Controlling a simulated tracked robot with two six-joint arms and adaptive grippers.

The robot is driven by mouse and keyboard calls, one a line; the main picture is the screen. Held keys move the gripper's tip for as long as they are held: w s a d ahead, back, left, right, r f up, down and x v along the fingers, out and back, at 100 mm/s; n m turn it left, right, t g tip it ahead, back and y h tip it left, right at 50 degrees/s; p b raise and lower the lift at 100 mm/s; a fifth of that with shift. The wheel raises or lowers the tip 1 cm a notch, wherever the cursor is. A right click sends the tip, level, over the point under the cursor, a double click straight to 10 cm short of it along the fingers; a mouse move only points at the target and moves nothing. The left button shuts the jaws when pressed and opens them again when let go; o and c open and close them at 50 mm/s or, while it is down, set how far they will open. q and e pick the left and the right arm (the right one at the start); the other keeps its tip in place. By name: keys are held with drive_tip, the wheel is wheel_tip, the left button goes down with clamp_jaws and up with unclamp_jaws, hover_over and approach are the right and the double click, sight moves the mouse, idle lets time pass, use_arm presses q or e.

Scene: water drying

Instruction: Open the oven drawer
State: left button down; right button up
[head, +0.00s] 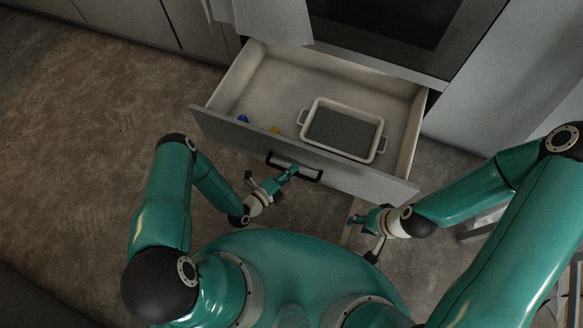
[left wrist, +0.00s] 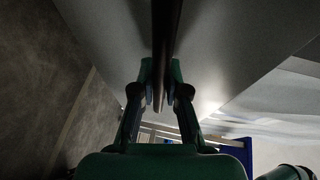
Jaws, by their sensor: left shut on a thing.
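The oven drawer (head: 246,72) is pulled well out below the oven, with its interior showing in the head view. Its grey front panel (head: 360,182) carries a dark bar handle (head: 308,176). My left gripper (head: 290,171) is at the handle, shut on it; in the left wrist view the fingers (left wrist: 161,98) close around the dark bar (left wrist: 165,45). My right gripper (head: 358,220) hangs in front of the drawer's right part, apart from it; its fingers are too small to tell open from shut.
Inside the drawer lie a white-rimmed baking dish (head: 381,140), a small blue item (head: 243,118) and a small yellow item (head: 275,130). The oven (head: 400,45) stands above. A light cloth (head: 270,20) hangs at its left. Bare floor (head: 80,120) is clear at left.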

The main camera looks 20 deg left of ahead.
use_arm(q)
drive_tip(key=shift+f, duration=0.2)
drive_tip(key=c, duration=1.2)
unclamp_jaws()
drive_tip(key=shift+r, duration=0.1)
drive_tip(key=v, duration=1.2)
drive_tip(key=shift+d, duration=0.1)
